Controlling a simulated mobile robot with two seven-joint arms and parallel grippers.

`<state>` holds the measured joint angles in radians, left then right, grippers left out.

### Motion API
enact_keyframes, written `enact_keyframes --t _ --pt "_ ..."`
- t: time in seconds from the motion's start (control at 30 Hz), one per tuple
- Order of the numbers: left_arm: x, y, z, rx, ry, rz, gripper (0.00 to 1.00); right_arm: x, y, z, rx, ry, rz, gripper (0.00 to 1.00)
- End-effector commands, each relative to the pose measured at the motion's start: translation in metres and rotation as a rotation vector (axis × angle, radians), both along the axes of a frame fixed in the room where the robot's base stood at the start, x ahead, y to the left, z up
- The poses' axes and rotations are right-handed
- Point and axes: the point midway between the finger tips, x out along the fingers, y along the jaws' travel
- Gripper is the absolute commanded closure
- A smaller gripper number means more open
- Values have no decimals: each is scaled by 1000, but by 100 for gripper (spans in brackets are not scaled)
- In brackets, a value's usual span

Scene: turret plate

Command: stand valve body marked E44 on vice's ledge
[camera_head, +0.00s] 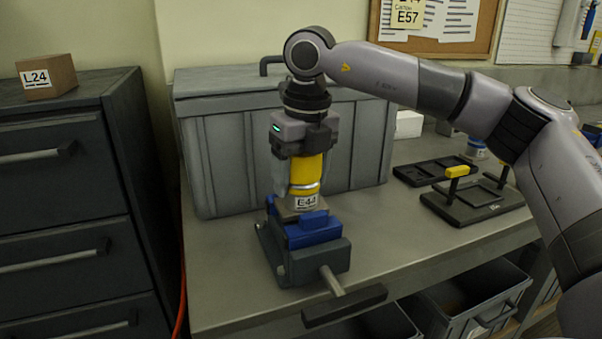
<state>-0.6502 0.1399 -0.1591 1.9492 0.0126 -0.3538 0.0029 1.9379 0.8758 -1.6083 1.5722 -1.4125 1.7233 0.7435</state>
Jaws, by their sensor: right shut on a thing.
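The valve body marked E44 (305,175) is yellow on top with a metal band and a grey lower part that bears the E44 label. It is upright, over the blue and grey vice (317,259) on the workbench. Its lower end is at the top of the vice, partly hidden by the blue jaw. I cannot tell whether it touches the ledge. My right gripper (304,156) points straight down and is shut on the upper part of the valve body. My left gripper is not in view.
A large grey lidded bin (230,150) stands close behind the vice. The vice handle (344,306) sticks out over the bench's front edge. A black fixture with yellow knobs (473,201) stands to the right. A drawer cabinet (55,200) with an L24 box (47,77) is at left.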

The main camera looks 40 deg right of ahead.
Motion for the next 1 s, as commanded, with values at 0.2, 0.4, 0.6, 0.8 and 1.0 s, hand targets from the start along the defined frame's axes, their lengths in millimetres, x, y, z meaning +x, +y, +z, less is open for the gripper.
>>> enact_keyframes --t 0.2,0.4,0.6,0.8,1.0 --pt "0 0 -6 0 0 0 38 -1 1 -5 1 -3 0 90" --pt "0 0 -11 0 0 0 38 -2 1 -11 1 -3 0 90" --pt "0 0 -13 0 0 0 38 -3 2 -13 1 -3 0 90" --pt "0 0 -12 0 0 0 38 -3 2 -13 1 -3 0 90" --pt "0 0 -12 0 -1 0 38 -3 2 -13 1 -3 0 90"
